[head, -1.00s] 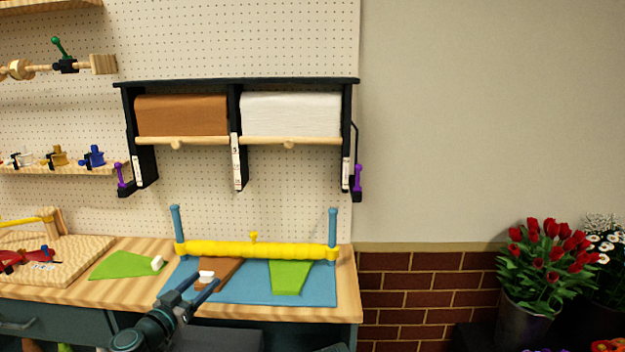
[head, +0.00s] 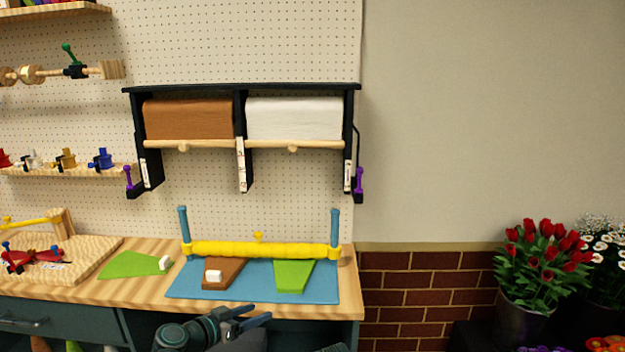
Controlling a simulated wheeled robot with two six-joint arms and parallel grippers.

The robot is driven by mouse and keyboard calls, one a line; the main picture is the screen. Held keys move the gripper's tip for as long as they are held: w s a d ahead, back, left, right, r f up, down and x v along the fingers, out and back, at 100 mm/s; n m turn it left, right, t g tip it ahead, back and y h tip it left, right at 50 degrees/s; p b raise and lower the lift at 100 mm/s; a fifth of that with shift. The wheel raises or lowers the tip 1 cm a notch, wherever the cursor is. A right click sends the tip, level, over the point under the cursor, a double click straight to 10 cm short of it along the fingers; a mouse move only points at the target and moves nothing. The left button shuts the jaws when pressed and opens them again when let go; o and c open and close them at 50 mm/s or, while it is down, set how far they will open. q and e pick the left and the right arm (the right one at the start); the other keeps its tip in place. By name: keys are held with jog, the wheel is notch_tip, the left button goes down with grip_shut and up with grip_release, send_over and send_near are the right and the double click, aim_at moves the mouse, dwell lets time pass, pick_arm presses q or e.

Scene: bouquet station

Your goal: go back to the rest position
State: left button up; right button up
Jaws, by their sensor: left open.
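My left gripper (head: 252,318) is at the bottom middle of the head view, open and empty, in front of the bench's front edge and below the blue mat (head: 190,287). A brown sheet (head: 226,268) with a white block (head: 213,276) on it lies on the mat, partly under the yellow bar (head: 265,249). A green piece (head: 293,275) lies beside it on the mat. My right gripper does not show clearly.
A wooden bench (head: 130,284) carries the mat, another green piece (head: 128,264) with a white block, and a wooden board (head: 82,270). A black rack (head: 240,88) holds brown and white paper rolls. Red tulips (head: 540,255) stand at right.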

pick_arm(q)
jog(key=s+d+f+g+y+p, duration=0.3)
jog(key=s+d+f+g, duration=0.5)
jog(key=s+d, duration=0.3)
jog(key=s+a+f+n+g+y+p, duration=0.1)
jog(key=s+a+n+g+y+p, duration=0.1)
jog(key=s+y, duration=0.5)
jog(key=shift+s+a+g+p, duration=0.3)
jog(key=shift+s+g, duration=0.5)
jog(key=shift+s, duration=0.2)
